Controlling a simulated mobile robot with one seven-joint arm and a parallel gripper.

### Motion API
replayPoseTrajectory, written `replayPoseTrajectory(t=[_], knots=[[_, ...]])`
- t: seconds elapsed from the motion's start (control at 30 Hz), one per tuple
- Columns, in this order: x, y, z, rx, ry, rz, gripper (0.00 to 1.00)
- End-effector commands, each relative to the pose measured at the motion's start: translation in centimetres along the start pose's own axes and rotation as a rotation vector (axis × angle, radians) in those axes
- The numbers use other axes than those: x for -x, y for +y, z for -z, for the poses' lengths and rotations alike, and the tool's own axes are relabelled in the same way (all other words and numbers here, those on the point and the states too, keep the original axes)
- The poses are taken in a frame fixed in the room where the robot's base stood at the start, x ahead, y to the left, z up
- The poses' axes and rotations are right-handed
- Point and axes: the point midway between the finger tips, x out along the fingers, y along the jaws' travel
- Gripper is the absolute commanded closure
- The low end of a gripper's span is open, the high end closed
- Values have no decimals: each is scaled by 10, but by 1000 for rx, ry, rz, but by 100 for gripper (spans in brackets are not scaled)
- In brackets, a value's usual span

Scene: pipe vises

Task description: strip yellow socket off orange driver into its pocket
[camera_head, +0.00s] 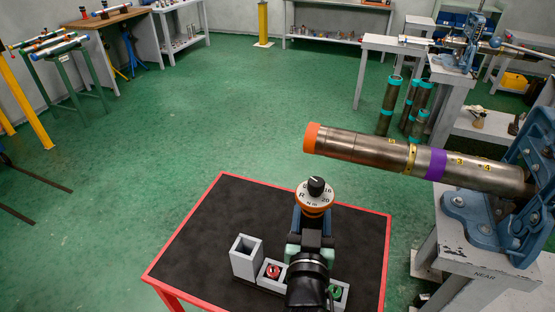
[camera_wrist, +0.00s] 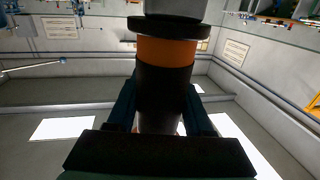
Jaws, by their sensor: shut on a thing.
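The orange driver (camera_head: 313,199) stands over the red-edged table in the head view, with its white dial and black knob on top. In the wrist view, its dark body with an orange band (camera_wrist: 165,50) runs between my fingers. My gripper (camera_wrist: 161,105) is shut on the driver's body; in the head view its jaws (camera_head: 311,228) are around the driver below the dial. I cannot make out the yellow socket; the driver's lower end is hidden. The grey pockets hold a red socket (camera_head: 273,271) and a green socket (camera_head: 337,292). My wrist hides the space between them.
A tall grey open holder (camera_head: 246,259) stands left of the pockets on the black tabletop (camera_head: 232,212). A steel pipe (camera_head: 380,153) with an orange end reaches over from the blue vise (camera_head: 487,220) at right. The tabletop's left part is clear.

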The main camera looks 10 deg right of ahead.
Motion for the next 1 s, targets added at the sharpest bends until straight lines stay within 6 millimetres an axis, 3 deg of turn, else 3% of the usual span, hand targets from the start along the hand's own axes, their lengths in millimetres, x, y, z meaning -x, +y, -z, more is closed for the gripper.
replayPoseTrajectory(t=[0.1, 0.23, 0.77, 1.0], knots=[[11, 18, 0, -1, 9, -12, 100], [16, 25, -5, 0, 12, -16, 100], [17, 25, -8, -2, 13, -18, 100], [17, 25, -27, -1, 12, -18, 100]])
